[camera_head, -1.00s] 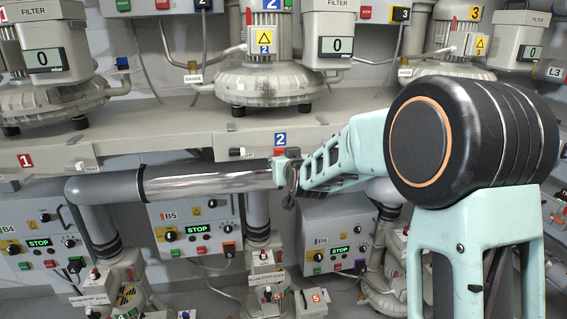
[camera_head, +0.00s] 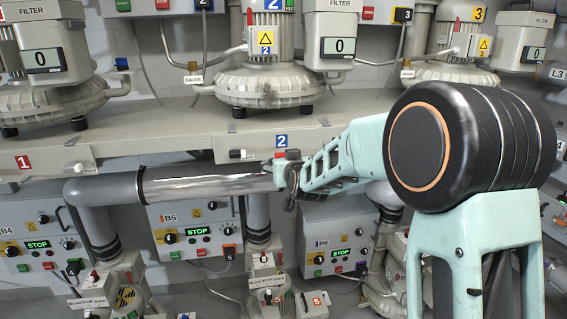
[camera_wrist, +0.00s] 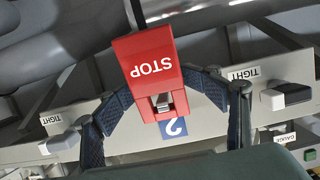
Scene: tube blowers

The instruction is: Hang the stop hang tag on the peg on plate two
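The red stop hang tag (camera_wrist: 150,70) is in the middle of the wrist view, its white STOP lettering upside down. My gripper (camera_wrist: 158,86) has its dark jointed fingers closed in on the tag's two sides. A metal piece, seemingly the peg (camera_wrist: 163,101), shows in the slot at the tag's lower end; I cannot tell if the tag bears on it. Plate two carries the blue 2 label (camera_wrist: 174,128) just below the tag. In the head view my gripper (camera_head: 287,172) is at the plate, under its blue 2 label (camera_head: 281,141), with a little red of the tag (camera_head: 293,154) showing.
White-and-dark TIGHT levers flank the tag, one at right (camera_wrist: 287,96) and one at left (camera_wrist: 60,143). A metal pipe (camera_head: 205,181) runs left of my gripper. A blower (camera_head: 268,85) stands above, and control boxes (camera_head: 195,228) hang below.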

